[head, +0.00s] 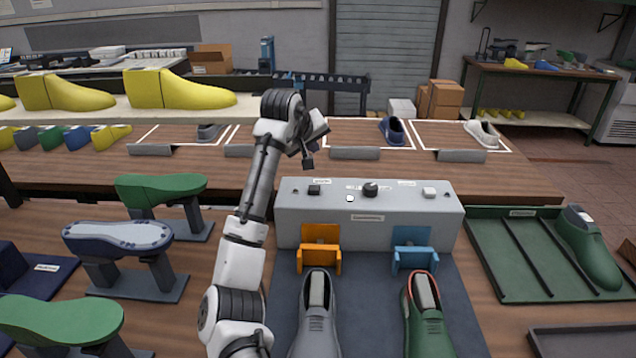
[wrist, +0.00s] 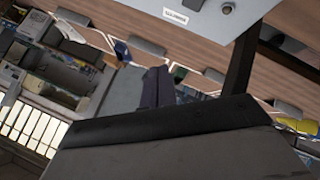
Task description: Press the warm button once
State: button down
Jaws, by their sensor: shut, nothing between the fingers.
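A grey control box (head: 368,232) stands at the back of the dark mat. In the wrist view part of a pale panel (wrist: 203,18) with a label and a small round fitting shows at the top.
An orange holder (head: 320,249) and a blue holder (head: 414,248) stand before the box. A grey shoe (head: 315,325) and a green shoe (head: 427,325) lie in front. A green tray (head: 500,265) is at right; green lasts on stands (head: 160,188) are at left.

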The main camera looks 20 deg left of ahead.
aim_at(313, 190)
jog(key=shift+s, duration=0.2)
jog(key=shift+w+f+b, duration=0.1)
jog(key=shift+f+b, duration=0.5)
jog(key=shift+f, duration=3.75)
jog(key=shift+f, duration=0.2)
jog(key=shift+f, duration=0.25)
jog(key=shift+f, duration=0.55)
jog(key=shift+r+p, duration=0.65)
jog(key=shift+r, duration=0.35)
